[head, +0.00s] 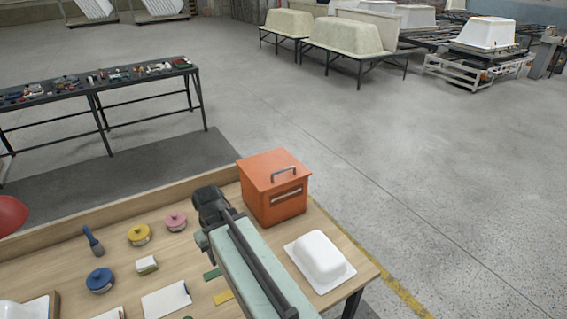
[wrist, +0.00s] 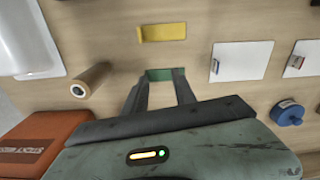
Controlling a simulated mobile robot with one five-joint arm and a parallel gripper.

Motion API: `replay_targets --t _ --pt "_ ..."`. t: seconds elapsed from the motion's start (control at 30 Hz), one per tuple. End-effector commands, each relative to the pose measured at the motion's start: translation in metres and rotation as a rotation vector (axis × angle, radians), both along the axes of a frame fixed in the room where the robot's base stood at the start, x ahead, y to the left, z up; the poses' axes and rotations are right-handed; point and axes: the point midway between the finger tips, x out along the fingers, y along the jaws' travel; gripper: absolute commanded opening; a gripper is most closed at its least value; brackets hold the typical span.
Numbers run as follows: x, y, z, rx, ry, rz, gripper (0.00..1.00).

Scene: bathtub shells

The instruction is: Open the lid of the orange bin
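The orange bin (head: 274,195) stands at the back right of the wooden workbench. Its lid (head: 273,169) lies flat and closed on top, with a dark bar handle (head: 283,173) on it. Part of the bin also shows at the lower left of the wrist view (wrist: 38,140), where my gripper's body cuts it off. In the head view my gripper (head: 208,200) is just left of the bin, apart from the handle. In the wrist view its two fingers (wrist: 158,80) are spread with nothing between them, above the bench and a green piece lying there.
A white tub model (head: 320,255) sits in front of the bin. Blue, yellow (head: 139,234) and pink (head: 176,221) tins, a brush (head: 93,241) and papers (head: 166,301) lie to the left. A brown cylinder (wrist: 92,79) shows in the wrist view. A raised ledge edges the bench's back.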

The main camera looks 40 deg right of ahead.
Motion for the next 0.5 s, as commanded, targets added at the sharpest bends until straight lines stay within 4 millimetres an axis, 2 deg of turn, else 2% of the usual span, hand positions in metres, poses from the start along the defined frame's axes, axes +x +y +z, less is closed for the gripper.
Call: replay_targets --t 0.03,0.07,0.17,0.23,0.3,0.4,0.5 --pt "0.018 -0.022 0.029 0.002 -0.010 0.067 0.33" --pt "0.028 -0.035 0.042 0.004 -0.019 0.131 0.33" --pt "0.064 -0.096 0.090 -0.002 -0.057 0.402 0.33" --pt "0.086 -0.147 0.122 -0.019 -0.087 0.613 0.33" --pt "0.102 -0.197 0.150 -0.044 -0.112 0.813 0.33" --pt "0.114 -0.262 0.182 -0.087 -0.134 1.064 0.33" --pt "0.118 -0.310 0.202 -0.124 -0.144 1.248 0.33"
